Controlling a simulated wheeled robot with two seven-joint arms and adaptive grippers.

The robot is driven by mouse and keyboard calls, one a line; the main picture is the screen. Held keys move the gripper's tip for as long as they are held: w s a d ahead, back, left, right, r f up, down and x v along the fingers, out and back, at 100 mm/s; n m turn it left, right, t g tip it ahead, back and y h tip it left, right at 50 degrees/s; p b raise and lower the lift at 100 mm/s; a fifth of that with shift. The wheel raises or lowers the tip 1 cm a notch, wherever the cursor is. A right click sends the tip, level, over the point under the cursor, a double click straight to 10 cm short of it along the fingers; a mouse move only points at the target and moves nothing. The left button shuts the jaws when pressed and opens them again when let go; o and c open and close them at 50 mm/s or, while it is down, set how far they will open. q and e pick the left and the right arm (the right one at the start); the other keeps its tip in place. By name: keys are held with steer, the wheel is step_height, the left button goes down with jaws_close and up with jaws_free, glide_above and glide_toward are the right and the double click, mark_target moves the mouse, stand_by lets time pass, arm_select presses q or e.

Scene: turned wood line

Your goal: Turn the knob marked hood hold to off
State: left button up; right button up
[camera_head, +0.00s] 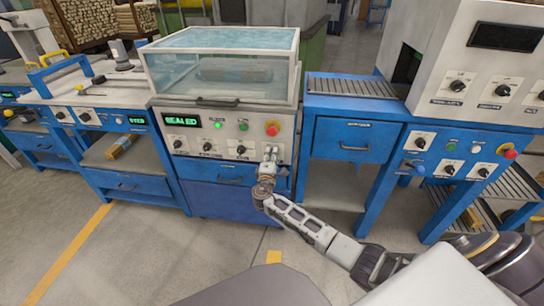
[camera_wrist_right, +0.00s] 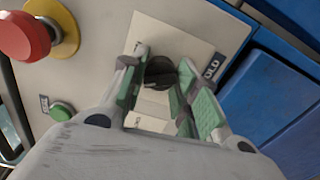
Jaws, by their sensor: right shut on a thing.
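My right gripper (camera_head: 270,152) is at the right end of the sealed machine's control panel (camera_head: 222,127). In the right wrist view, its green-padded fingers (camera_wrist_right: 160,85) are shut on a dark round knob (camera_wrist_right: 158,70) on a light plate (camera_wrist_right: 172,36). A dark label beside the knob (camera_wrist_right: 212,66) shows only the letters "OLD"; the rest is hidden. The gripper covers the knob in the head view. Which setting the knob points to cannot be told. My left gripper is not in view.
A red button on a yellow base (camera_head: 272,128) sits just above the gripper; a green button (camera_wrist_right: 62,112) is also close. Several other black knobs line the panel to the left. A glass-covered chamber (camera_head: 222,65) stands above, a blue drawer (camera_head: 232,172) below.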

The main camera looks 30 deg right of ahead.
steer(key=shift+a, duration=0.1)
steer(key=o, duration=1)
steer(key=shift+o, duration=0.2)
steer(key=v, duration=1.2)
